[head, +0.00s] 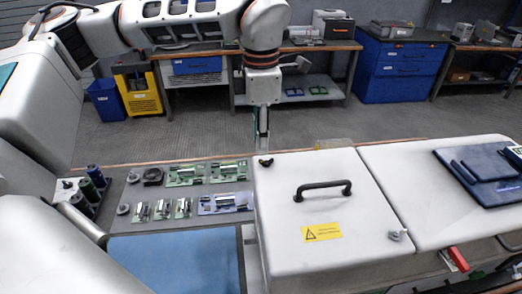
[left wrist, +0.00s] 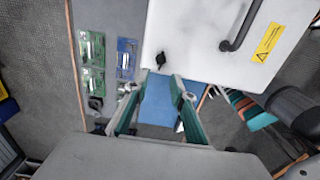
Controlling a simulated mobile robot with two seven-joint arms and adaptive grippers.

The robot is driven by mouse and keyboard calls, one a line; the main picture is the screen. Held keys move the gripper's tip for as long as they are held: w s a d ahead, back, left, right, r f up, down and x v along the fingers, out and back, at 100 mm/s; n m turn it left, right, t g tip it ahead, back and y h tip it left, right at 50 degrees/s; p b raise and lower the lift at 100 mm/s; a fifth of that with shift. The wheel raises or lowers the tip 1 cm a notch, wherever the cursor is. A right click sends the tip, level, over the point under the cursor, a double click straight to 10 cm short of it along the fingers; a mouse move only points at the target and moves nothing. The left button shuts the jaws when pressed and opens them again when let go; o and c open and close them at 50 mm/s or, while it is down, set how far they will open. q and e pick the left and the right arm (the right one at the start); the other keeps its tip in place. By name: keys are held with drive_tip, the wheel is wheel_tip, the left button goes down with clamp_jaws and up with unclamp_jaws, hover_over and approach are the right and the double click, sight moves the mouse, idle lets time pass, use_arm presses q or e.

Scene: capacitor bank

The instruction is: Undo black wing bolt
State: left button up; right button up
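The black wing bolt (head: 266,161) sits at the far left corner of the white lid (head: 285,200). It also shows in the left wrist view (left wrist: 160,58), just beyond the fingertips, with nothing around it. My left gripper (head: 262,142) points straight down above the bolt in the head view and appears apart from it. In the left wrist view my left gripper (left wrist: 161,80) has its two fingers spread, with empty space between them. I cannot make out my right gripper.
A black handle (head: 323,189) stands up from the lid, by a yellow warning label (head: 322,231). Circuit boards (head: 228,171) and small parts lie left of the lid, near a blue mat (head: 175,265). A dark blue case (head: 485,172) lies on the right cover.

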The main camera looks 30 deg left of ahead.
sight(261, 159)
use_arm(q)
drive_tip(key=shift+f, duration=2.75)
clamp_jaws()
